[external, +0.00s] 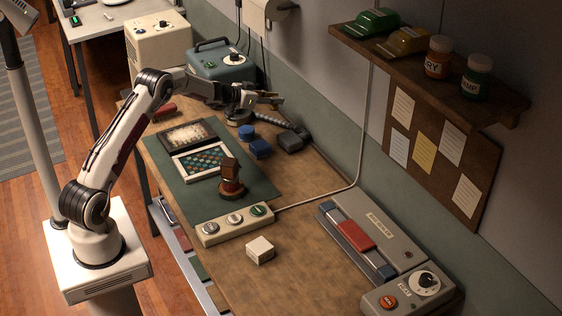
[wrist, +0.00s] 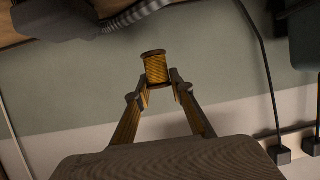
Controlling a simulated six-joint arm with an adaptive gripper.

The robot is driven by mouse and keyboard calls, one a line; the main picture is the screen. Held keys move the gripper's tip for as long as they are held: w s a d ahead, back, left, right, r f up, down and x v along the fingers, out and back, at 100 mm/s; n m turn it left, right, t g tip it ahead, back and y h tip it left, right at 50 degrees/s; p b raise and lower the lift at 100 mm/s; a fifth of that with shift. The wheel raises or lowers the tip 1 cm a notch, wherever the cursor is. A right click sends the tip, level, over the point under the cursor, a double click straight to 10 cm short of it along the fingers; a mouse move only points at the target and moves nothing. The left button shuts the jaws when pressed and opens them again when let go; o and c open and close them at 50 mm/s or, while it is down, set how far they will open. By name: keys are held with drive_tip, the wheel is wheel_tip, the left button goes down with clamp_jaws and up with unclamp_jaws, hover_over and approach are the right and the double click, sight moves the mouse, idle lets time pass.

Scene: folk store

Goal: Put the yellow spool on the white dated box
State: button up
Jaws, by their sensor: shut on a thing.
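The yellow spool (wrist: 156,68) is held between the fingertips of my gripper (wrist: 158,90) in the wrist view. Its darker rim faces up in that picture. In the external view my gripper (external: 270,99) is raised over the far end of the bench, near the wall, and the spool is too small to make out clearly there. The small white box (external: 260,250) sits on the bare wood in the nearer part of the bench, well away from my gripper. Any date on it is too small to read.
A button panel (external: 234,223), a stamp (external: 231,180) on the green mat (external: 184,195) and a grey machine (external: 375,240) surround the white box. A shelf (external: 430,75) overhangs the right side.

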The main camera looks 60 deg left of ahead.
drive_tip(key=d+r+m+g+h, duration=0.1)
drive_tip(key=d+r+m+h, duration=0.2)
drive_tip(key=d, duration=0.9)
drive_tip(key=d+r+m+h, duration=0.2)
drive_tip(key=d+r+h, duration=0.1)
drive_tip(key=d, duration=1)
drive_tip(key=s+d+f+m+g+h, duration=0.1)
drive_tip(key=s+d+m+g+h, duration=0.1)
drive_tip(key=s+d, duration=0.35)
drive_tip(key=s+d+m+g+h, duration=0.1)
drive_tip(key=s+d+m+h, duration=0.15)
drive_tip(key=d, duration=0.65)
drive_tip(key=s+d+m+g+h, duration=0.2)
drive_tip(key=s+d+m+g, duration=0.2)
drive_tip(key=s, duration=0.9)
drive_tip(key=s+d+m+g+h, duration=0.2)
drive_tip(key=s+d+m+g, duration=0.3)
drive_tip(key=s+d, duration=0.5)
drive_tip(key=s, duration=0.3)
drive_tip(key=shift+d+f, duration=0.15)
drive_tip(key=shift+d, duration=0.1)
drive_tip(key=shift+f, duration=0.15)
drive_tip(key=shift+f, duration=3)
